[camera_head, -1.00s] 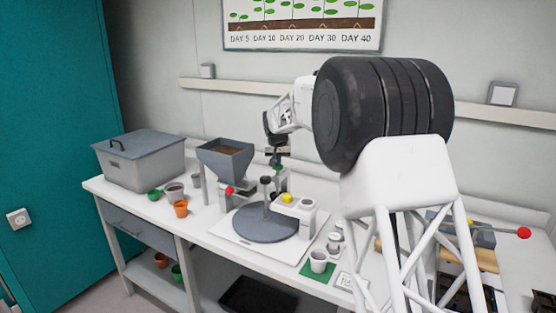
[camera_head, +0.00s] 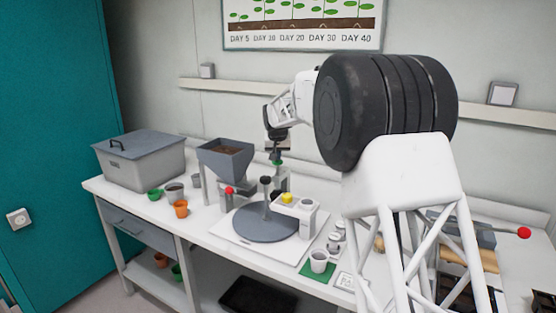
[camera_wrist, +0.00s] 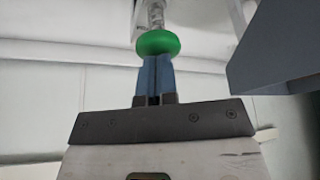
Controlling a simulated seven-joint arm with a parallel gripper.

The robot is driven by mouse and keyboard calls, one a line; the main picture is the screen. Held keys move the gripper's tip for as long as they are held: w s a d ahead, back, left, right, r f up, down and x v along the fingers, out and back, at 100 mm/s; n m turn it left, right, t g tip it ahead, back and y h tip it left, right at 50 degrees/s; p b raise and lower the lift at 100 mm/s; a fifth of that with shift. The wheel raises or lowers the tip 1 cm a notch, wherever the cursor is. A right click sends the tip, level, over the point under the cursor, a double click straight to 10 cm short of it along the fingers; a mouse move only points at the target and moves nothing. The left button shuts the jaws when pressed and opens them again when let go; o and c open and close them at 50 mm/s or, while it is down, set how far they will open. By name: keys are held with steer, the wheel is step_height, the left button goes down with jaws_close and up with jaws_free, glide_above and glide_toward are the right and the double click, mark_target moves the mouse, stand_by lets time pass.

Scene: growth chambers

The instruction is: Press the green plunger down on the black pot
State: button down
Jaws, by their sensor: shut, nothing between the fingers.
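The green plunger knob (camera_head: 277,162) stands on a device behind the round grey turntable, and my gripper (camera_head: 278,155) is right above it. In the wrist view the round green knob (camera_wrist: 158,43) is at the tips of my blue fingers (camera_wrist: 155,60), which are shut with nothing between them. The tips look very close to the knob or touching it; I cannot tell which. A small black cup-shaped piece (camera_head: 266,181) shows above the grey turntable (camera_head: 265,226). I cannot tell whether it is the black pot. What lies under the plunger is hidden.
A grey hopper (camera_head: 226,158) with brown soil stands left of the plunger. A white unit with a yellow button (camera_head: 287,198) stands in front of it. Small pots, including an orange one (camera_head: 181,208), are at left. A lidded grey bin (camera_head: 140,158) is at the far left.

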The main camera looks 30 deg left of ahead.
step_height(320, 180, up, 8)
stand_by(0.9)
steer(key=shift+f, duration=0.1)
steer(key=shift+d, duration=0.1)
